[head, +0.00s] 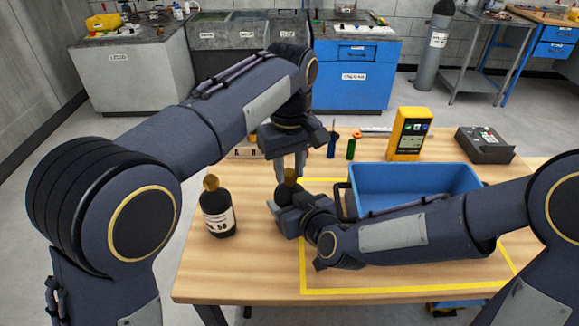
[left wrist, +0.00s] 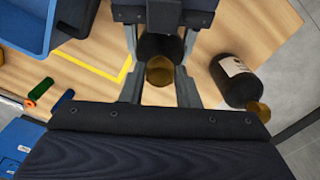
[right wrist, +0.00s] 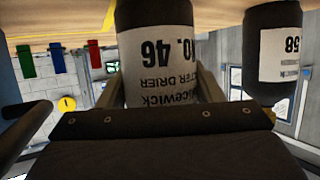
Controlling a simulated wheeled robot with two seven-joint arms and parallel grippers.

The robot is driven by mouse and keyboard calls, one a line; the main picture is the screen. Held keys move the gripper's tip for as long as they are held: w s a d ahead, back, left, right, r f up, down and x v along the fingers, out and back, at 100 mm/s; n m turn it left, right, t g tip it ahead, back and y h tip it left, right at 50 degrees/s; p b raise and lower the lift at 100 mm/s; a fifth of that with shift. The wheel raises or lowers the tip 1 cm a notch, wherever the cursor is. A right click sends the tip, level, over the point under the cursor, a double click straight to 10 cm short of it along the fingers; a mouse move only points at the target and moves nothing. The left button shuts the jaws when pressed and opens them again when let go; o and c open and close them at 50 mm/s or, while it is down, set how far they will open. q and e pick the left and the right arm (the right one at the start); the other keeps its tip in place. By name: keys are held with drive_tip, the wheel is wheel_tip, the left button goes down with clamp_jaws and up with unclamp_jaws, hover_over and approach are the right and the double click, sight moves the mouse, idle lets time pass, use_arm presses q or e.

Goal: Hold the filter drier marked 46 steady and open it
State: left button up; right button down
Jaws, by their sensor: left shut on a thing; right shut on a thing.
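The filter drier marked 46 (right wrist: 155,65) is a dark bottle with a white label, upside down in the right wrist view. My right gripper (head: 287,204) is shut on its body from the side and hides most of it in the head view. Its brass-coloured cap (head: 290,175) shows just above that gripper. My left gripper (head: 290,166) comes down from above and is shut on the cap. In the left wrist view the cap (left wrist: 160,70) lies between the left fingers. The drier looks upright; whether its base touches the table cannot be told.
Another dark bottle with a brass cap, marked 58 (head: 217,210), stands left of the grippers. A blue bin (head: 415,180) is on the right, behind my right forearm. A yellow meter (head: 408,135), a grey box (head: 485,145) and small green and blue cylinders stand farther back.

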use_arm(q)
drive_tip(key=n, duration=2)
drive_tip(key=shift+r+n, duration=0.1)
drive_tip(key=shift+n, duration=1.4)
drive_tip(key=n, duration=0.4)
drive_tip(key=shift+a+f, duration=0.1)
drive_tip(key=shift+f, duration=0.3)
drive_tip(key=shift+r+n, duration=0.3)
drive_tip(key=shift+n, duration=0.1)
